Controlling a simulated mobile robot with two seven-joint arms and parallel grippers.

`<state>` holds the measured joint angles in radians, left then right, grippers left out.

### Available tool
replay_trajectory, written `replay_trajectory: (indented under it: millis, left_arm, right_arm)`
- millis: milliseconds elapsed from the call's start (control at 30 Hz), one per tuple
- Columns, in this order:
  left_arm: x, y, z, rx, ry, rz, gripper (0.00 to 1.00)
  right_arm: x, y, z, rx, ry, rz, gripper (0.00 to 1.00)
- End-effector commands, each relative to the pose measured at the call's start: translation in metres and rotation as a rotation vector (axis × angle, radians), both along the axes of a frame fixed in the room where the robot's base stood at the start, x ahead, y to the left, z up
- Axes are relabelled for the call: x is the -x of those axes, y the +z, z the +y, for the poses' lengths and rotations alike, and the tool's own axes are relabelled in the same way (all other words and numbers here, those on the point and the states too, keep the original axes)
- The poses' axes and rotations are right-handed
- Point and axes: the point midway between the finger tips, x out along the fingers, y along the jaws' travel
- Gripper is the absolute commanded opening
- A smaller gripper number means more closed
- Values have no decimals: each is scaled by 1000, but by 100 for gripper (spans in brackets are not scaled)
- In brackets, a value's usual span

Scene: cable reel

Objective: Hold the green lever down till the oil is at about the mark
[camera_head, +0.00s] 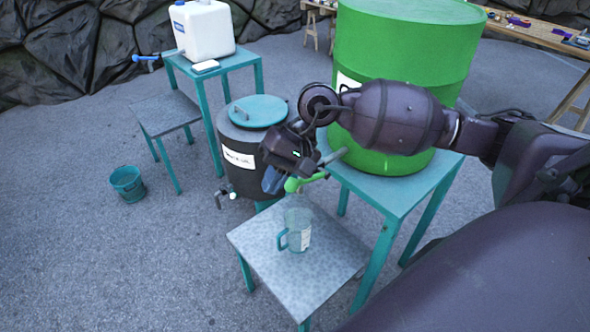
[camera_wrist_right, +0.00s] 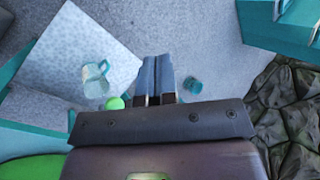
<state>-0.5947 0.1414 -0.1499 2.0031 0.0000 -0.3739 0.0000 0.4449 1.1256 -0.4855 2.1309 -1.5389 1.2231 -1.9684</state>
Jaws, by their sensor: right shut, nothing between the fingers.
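The green lever (camera_head: 292,184) sits at the tap on the lower front of the big green drum (camera_head: 400,45). My right gripper (camera_head: 272,183) is shut and empty, its fingertips just left of the lever; I cannot tell whether they touch it. In the right wrist view the shut fingers (camera_wrist_right: 157,72) point away, with the lever's round green end (camera_wrist_right: 114,103) left of them. A clear jug (camera_head: 298,228) with a teal handle and a white label stands upright on a low grey table (camera_head: 262,262) under the tap. The oil level and the mark cannot be made out. My left gripper is out of view.
A dark barrel (camera_head: 235,150) with a teal lid stands left of my gripper. A teal bucket (camera_head: 128,183) is on the floor. A white canister (camera_head: 203,28) stands on a teal table behind. The drum's teal stand (camera_head: 400,200) is right of the jug.

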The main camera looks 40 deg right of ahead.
Motion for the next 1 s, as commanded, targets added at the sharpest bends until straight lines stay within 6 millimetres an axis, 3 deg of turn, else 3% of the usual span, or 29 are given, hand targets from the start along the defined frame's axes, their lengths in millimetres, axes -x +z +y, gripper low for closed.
replay_trajectory:
  millis: [100, 200, 300, 767, 1000]
  left_arm:
    - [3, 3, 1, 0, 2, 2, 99]
    - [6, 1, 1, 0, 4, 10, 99]
    - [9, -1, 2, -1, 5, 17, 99]
    - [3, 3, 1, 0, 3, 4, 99]
    - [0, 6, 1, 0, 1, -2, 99]
  right_arm:
    - [-18, 27, -47, 299, 182, -185, 0]
    - [-28, 44, -75, 475, 284, -261, 0]
    - [-33, 55, -92, 577, 340, -295, 0]
    - [-35, 57, -98, 615, 363, -305, 0]
    - [-39, 32, -96, 611, 363, -303, 0]
